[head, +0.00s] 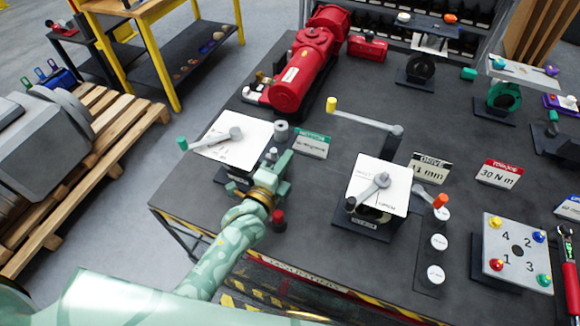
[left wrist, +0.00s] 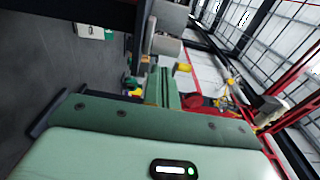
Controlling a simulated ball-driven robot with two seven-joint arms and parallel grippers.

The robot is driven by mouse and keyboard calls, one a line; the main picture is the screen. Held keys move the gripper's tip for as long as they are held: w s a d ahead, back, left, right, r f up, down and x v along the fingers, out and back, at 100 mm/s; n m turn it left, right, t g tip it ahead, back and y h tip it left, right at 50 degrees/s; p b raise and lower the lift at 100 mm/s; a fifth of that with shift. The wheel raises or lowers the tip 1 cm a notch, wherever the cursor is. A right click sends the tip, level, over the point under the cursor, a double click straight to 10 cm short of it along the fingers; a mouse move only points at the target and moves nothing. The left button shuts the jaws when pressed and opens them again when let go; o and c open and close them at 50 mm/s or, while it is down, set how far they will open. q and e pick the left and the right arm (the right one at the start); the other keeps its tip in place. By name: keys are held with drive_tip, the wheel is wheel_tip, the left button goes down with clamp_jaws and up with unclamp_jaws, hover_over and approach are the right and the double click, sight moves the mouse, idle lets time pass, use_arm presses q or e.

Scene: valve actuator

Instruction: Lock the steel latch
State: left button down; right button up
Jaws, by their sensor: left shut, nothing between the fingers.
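No part is clearly readable as the steel latch. The left white plate (head: 245,133) carries a steel lever (head: 222,139) with a green knob. A short grey cylinder (head: 281,130) stands at its right corner. The middle white plate (head: 366,176) carries a grey lever (head: 376,188) lying diagonally across it. My left gripper (head: 279,164) is shut and empty, just right of the left plate's front corner and partly hiding its base. In the left wrist view the fingers (left wrist: 164,88) are together below grey cylindrical parts (left wrist: 166,46); contact cannot be told. My right gripper is out of view.
A red-capped post (head: 278,219) stands beside my left wrist. A red pump (head: 303,71) lies behind. A numbered plate (head: 515,252) is front right.

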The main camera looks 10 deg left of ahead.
sight(274, 156)
use_arm(q)
drive_tip(key=shift+s+a+r, duration=0.1)
drive_tip(key=shift+s+a, duration=0.05)
drive_tip(key=shift+a, duration=0.6)
drive_tip(key=shift+w+a+p, duration=0.2)
drive_tip(key=shift+a+p, duration=0.2)
drive_tip(key=shift+a, duration=0.6)
